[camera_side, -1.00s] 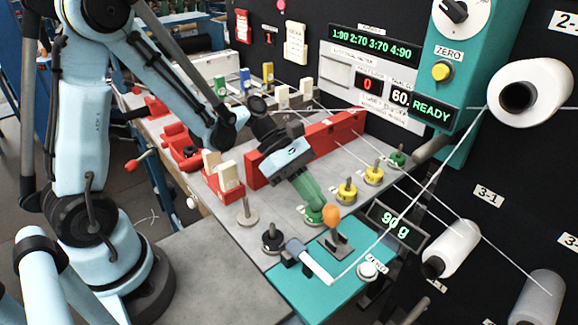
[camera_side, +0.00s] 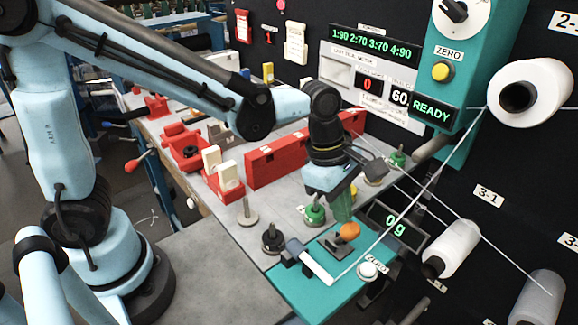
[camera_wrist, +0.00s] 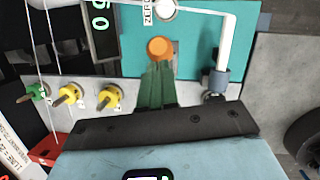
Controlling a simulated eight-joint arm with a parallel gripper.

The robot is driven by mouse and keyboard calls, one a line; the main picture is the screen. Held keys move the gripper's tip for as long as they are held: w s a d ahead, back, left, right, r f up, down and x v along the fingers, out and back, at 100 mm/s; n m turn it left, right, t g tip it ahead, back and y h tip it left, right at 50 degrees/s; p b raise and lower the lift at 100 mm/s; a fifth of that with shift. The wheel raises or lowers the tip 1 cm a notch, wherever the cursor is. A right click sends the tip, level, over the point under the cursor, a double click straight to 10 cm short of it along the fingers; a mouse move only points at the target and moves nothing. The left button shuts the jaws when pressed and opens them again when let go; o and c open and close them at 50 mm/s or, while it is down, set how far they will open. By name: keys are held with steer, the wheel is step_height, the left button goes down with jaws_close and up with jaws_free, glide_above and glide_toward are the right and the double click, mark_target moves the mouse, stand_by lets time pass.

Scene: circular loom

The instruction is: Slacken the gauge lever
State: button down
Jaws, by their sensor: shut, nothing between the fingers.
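The gauge lever has an orange knob (camera_side: 348,231) on a dark bracket set in the teal gauge plate (camera_side: 312,292). The lever leans over to the right in the side view. Its knob also shows in the wrist view (camera_wrist: 159,48), just beyond my fingertips. My gripper (camera_side: 342,217) has green fingers, shut and empty, just above and behind the knob; I cannot tell whether they touch it. The fingers show in the wrist view (camera_wrist: 157,68). The gauge display (camera_side: 395,224) reads 0 g.
A white thread runs from a white arm (camera_side: 318,267) on the plate up to the teal post. A white button (camera_side: 368,270) sits at the plate's right edge. Green and yellow pegs (camera_wrist: 70,95) stand beside my fingers. A red block (camera_side: 275,162) lies behind.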

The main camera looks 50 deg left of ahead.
steer(key=shift+d, duration=0.3)
stand_by(0.5)
steer(key=v, duration=1)
steer(key=shift+d, duration=0.4)
steer(key=shift+a+r, duration=0.1)
